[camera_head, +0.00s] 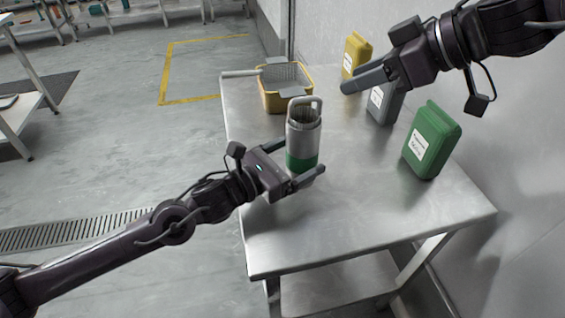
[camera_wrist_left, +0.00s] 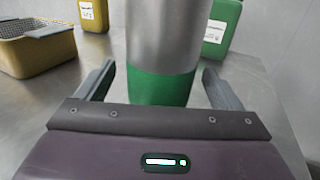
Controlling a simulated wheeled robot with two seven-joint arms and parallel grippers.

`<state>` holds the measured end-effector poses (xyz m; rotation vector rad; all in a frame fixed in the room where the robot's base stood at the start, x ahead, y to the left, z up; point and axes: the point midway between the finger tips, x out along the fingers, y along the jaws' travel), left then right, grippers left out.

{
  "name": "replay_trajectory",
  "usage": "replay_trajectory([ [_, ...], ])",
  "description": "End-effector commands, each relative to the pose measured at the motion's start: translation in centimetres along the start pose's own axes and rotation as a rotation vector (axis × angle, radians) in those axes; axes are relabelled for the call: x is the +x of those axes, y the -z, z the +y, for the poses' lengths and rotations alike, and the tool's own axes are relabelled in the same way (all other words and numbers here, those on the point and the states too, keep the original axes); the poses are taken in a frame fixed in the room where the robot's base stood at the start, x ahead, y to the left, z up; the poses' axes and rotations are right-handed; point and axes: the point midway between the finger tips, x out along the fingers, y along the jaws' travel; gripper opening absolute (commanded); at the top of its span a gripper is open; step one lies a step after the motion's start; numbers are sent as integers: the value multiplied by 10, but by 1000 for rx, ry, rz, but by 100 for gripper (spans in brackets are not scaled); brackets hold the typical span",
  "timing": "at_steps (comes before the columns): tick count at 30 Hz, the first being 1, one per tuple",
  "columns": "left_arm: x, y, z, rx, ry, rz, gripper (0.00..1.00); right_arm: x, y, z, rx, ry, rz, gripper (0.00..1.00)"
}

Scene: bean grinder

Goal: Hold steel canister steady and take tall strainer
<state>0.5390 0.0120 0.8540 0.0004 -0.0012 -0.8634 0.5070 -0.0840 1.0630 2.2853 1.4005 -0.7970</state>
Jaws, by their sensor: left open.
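The steel canister (camera_head: 304,141) stands upright on the metal table, silver above with a green band at its base. The tall strainer (camera_head: 304,111) sits inside it, with its mesh and loop handle rising above the rim. My left gripper (camera_head: 300,160) is open, its fingers on either side of the canister's lower part. In the left wrist view the canister (camera_wrist_left: 163,86) stands between the two fingers (camera_wrist_left: 160,85), with gaps on both sides. My right gripper (camera_head: 368,82) is above the table, up and right of the strainer, apart from it; its finger opening is unclear.
A yellow basket (camera_head: 284,102) with a mesh strainer and handle stands behind the canister. Yellow (camera_head: 353,56), grey (camera_head: 377,104) and green (camera_head: 431,142) containers stand along the wall side. The table's front (camera_head: 380,228) is clear.

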Motion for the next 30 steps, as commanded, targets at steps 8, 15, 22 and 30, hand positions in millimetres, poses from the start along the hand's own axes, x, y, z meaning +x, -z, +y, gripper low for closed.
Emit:
replay_trajectory([
  [8, 30, 0, 0, -1, 0, 0, 88, 0, 0, 0, 0, 0, 0, 36],
  [15, 34, 0, 0, -1, 1, 1, 88, 0, 0, 0, 0, 0, 0, 36],
  [22, 34, 0, 0, -1, 1, 1, 70, 0, 0, 0, 0, 0, 0, 36],
  [30, 33, 0, 0, -1, 0, 1, 34, 0, 0, 0, 0, 0, 0, 36],
])
